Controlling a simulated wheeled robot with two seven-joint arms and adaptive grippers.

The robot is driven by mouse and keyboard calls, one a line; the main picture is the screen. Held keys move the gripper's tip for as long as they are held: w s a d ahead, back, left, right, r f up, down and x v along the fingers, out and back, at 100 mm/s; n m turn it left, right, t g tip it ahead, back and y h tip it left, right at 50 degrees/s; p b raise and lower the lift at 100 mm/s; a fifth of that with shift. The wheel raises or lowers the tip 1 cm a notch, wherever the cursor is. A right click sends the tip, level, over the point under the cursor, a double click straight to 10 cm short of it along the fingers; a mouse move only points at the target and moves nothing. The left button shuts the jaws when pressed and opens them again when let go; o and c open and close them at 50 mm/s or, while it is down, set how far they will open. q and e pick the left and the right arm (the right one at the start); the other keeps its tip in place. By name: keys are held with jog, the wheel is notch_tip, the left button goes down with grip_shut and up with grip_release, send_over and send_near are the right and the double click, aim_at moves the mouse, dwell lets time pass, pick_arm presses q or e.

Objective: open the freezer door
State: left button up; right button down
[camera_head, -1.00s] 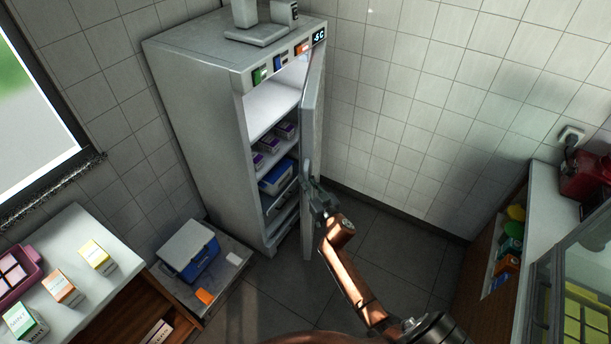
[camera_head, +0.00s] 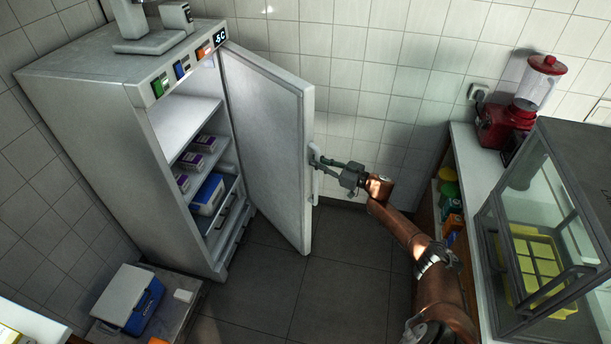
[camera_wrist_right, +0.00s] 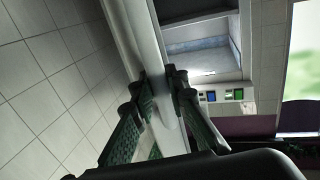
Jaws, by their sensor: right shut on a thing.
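The grey freezer (camera_head: 90,110) stands upright at the left in the head view, with a display on its top front edge. Its door (camera_head: 270,140) is swung wide open, hinged on the right side of the opening. Shelves with several small purple-labelled boxes (camera_head: 197,153) and a blue-and-white box (camera_head: 208,193) show inside. My right gripper (camera_head: 322,163) is shut on the door handle (camera_head: 315,183) at the door's free edge. In the right wrist view the fingers (camera_wrist_right: 158,92) are on either side of the handle bar (camera_wrist_right: 165,125). My left gripper is not in view.
A blue-and-white cooler box (camera_head: 130,298) sits on a low surface at the lower left. A counter with a red blender (camera_head: 505,125) and a glass case (camera_head: 550,230) is at the right. The floor (camera_head: 330,270) between is clear.

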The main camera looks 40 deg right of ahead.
pick_arm(q)
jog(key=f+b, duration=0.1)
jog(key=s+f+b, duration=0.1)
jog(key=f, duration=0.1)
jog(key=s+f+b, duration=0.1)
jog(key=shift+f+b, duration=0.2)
jog(key=shift+b, duration=0.1)
pick_arm(e)
jog(key=d, duration=0.6)
jog(key=shift+w, duration=0.45)
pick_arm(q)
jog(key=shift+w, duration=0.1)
pick_arm(e)
jog(key=c, duration=2.2)
grip_release()
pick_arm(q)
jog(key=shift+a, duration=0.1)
pick_arm(e)
jog(key=v, duration=1.2)
jog(key=shift+d, duration=0.1)
